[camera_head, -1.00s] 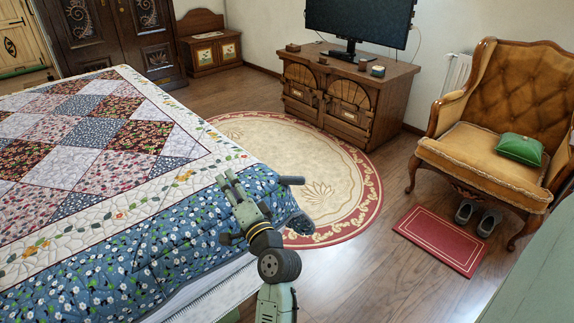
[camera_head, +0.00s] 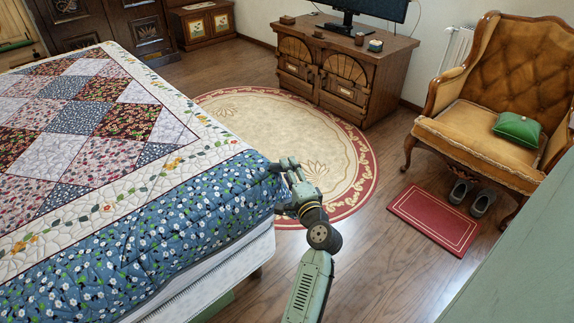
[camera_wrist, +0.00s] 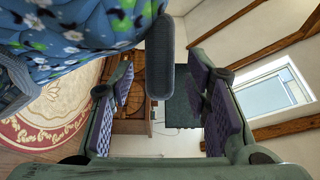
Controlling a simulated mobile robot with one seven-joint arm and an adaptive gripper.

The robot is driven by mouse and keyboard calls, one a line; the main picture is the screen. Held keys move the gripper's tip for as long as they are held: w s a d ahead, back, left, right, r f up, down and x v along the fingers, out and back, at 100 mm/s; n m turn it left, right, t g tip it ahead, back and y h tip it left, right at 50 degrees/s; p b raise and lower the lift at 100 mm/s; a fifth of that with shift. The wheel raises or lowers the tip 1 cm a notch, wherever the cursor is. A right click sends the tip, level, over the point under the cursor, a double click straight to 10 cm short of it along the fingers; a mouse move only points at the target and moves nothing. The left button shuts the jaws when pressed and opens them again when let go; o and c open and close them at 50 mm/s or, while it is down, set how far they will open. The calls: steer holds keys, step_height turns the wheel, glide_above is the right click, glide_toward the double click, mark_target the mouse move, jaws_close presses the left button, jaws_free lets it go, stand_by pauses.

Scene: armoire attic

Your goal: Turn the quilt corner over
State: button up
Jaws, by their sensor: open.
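The quilt (camera_head: 130,240) lies on the bed, with a patchwork middle and a blue flowered border hanging over the near side. Its corner by the rug is at the right end of the border, partly hidden behind my gripper (camera_head: 284,168). In the wrist view, the blue flowered cloth (camera_wrist: 85,28) fills the upper left. A dark grey rounded strip (camera_wrist: 160,55), seemingly the quilt's edge, hangs between the two fingers in the picture. My gripper (camera_wrist: 163,88) is open, with a clear gap between its padded fingers. I cannot tell whether it touches the cloth.
A round beige rug (camera_head: 330,140) lies beyond the bed. A wooden cabinet (camera_head: 345,75) with a television stands behind it. An armchair (camera_head: 490,110), a red mat (camera_head: 433,220) and slippers are at the right. Wood floor in front is clear.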

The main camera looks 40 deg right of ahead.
steer(key=shift+x, duration=1.15)
steer(key=shift+c, duration=0.5)
jaws_close()
